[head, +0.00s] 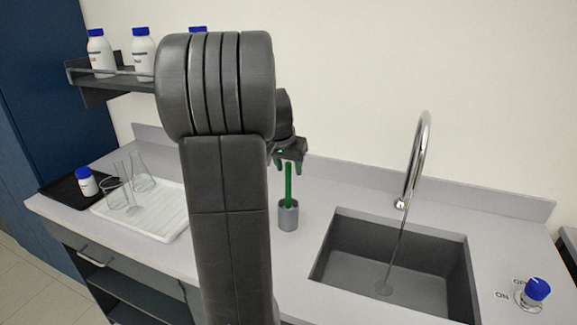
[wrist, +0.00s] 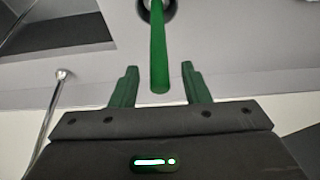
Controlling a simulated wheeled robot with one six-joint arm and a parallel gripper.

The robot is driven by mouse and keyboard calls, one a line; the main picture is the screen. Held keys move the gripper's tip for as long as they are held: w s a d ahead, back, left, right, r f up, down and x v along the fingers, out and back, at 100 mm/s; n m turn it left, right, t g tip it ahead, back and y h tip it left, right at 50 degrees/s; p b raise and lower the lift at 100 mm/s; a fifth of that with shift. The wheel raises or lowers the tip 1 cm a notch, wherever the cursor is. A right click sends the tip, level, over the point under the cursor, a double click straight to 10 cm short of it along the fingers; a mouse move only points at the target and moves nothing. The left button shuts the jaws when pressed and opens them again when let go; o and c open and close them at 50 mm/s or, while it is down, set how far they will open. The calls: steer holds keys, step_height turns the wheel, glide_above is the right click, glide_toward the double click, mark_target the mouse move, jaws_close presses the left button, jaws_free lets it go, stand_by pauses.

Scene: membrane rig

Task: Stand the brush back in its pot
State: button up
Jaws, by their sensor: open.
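The green brush (head: 288,184) stands upright in a small grey pot (head: 288,217) on the counter, left of the sink. In the wrist view the brush (wrist: 159,50) runs from the dark pot opening (wrist: 170,8) towards me, its free end between and just beyond my fingertips. My gripper (head: 289,158) is above the brush, with its two green fingers pointing down. In the wrist view my gripper (wrist: 159,72) is open and empty, with a gap on both sides of the brush. The lower part of the brush is hidden inside the pot.
The sink (head: 395,265) with a tall faucet (head: 414,165) is to the right; water appears to run from it. A white tray (head: 165,232) with glassware and a bottle (head: 86,182) on a dark mat are left. A bottle shelf (head: 110,78) hangs above. The counter around the pot is clear.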

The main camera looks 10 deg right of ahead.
steer(key=v, duration=1.4)
steer(key=shift+b, duration=0.45)
steer(key=shift+w+f, duration=0.1)
steer(key=shift+f, duration=0.05)
steer(key=p+x, duration=0.1)
steer(key=x, duration=1.1)
steer(key=shift+d+f, duration=0.15)
steer(key=shift+f, duration=0.2)
steer(key=shift+w+d+p, duration=0.1)
steer(key=shift+w+p, duration=0.15)
steer(key=shift+p, duration=0.1)
steer(key=shift+r+p, duration=0.85)
steer(key=shift+r, duration=0.35)
